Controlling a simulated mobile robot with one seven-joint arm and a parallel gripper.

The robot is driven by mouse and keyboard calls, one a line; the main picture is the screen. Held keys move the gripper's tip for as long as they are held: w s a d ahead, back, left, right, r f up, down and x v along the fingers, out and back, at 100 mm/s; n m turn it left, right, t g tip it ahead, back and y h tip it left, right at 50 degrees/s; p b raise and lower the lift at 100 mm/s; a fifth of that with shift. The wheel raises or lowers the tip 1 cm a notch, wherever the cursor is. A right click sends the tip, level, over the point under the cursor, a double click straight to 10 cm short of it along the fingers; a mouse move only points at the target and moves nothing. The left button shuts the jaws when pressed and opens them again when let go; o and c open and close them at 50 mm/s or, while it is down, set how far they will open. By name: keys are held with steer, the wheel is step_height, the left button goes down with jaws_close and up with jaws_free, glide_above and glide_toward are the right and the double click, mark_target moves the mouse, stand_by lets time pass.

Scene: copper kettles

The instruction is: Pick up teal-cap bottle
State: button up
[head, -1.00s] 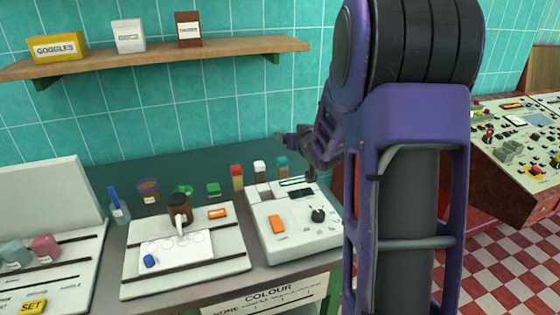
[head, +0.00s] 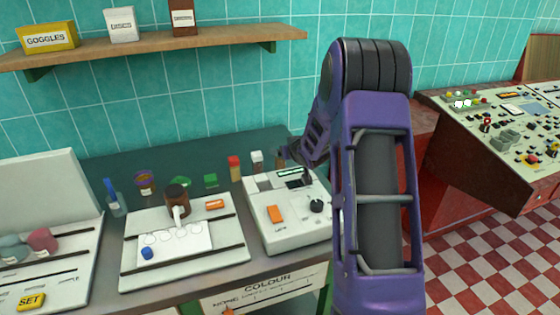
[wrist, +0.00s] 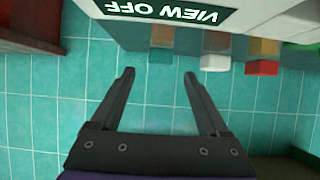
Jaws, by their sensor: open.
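The teal-cap bottle (wrist: 163,37) shows upside down in the wrist view, brownish with a dark teal cap, beyond the gap between my fingertips. In the head view only a brown part of this bottle (head: 280,162) shows behind the white machine, its cap hidden by my gripper. My gripper (wrist: 159,74) is open and empty, its two fingers apart and not touching the bottle. In the head view my gripper (head: 294,163) is over the back right of the machine.
A white-cap bottle (wrist: 215,62) and a red-cap bottle (wrist: 262,67) stand in a row beside it. The white machine (head: 290,222) with an orange switch and dark knob is in front. A tiled wall (head: 230,110) rises behind, with a shelf (head: 150,48) above.

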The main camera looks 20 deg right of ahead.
mark_target(280, 160)
steer(key=shift+f+x, duration=0.2)
steer(key=shift+x, duration=2.55)
steer(key=shift+s, duration=0.1)
jaws_close()
